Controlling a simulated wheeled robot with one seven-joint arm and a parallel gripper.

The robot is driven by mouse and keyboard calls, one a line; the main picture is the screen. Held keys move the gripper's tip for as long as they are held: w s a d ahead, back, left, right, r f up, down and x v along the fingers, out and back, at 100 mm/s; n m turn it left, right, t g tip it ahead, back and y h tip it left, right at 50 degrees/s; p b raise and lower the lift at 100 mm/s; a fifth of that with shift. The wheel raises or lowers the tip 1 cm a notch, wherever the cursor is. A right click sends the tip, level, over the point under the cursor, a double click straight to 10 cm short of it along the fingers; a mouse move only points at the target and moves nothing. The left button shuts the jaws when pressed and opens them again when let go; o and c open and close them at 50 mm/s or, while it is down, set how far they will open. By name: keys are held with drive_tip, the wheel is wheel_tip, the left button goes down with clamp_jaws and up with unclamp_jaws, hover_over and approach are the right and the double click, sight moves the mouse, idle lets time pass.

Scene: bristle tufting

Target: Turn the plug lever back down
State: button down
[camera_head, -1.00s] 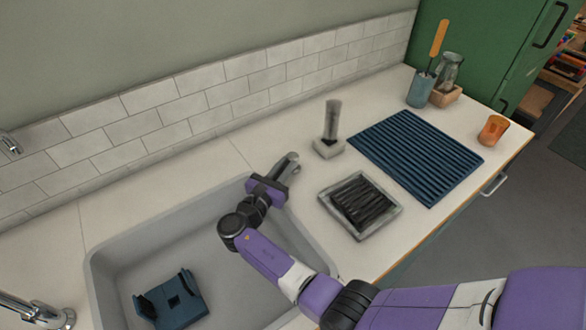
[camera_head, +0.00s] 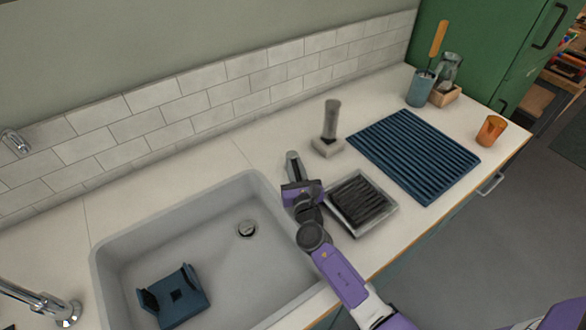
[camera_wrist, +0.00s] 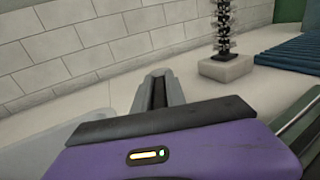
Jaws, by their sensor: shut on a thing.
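My gripper (camera_head: 291,156) is low over the counter at the right rim of the sink, pointing toward the wall. Its grey fingers (camera_wrist: 159,88) show in the wrist view, close together with a narrow dark strip between them. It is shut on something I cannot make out. I cannot pick out a plug lever in either view; it may be hidden by the gripper. A round drain fitting (camera_head: 247,229), perhaps the plug, shows in the sink floor.
The grey sink (camera_head: 125,240) holds a blue bracket (camera_head: 178,296). A tray of dark bristles (camera_head: 386,225) lies close right of my gripper. A brush stand (camera_head: 327,146) is behind it. A ribbed blue mat (camera_head: 415,155) and orange cup (camera_head: 491,130) lie further right.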

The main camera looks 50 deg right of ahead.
drive_tip(key=shift+y, duration=0.3)
drive_tip(key=c, duration=1.4)
unclamp_jaws()
drive_tip(key=shift+o, duration=0.2)
drive_tip(key=shift+v, duration=3.9)
drive_tip(key=shift+f, duration=0.1)
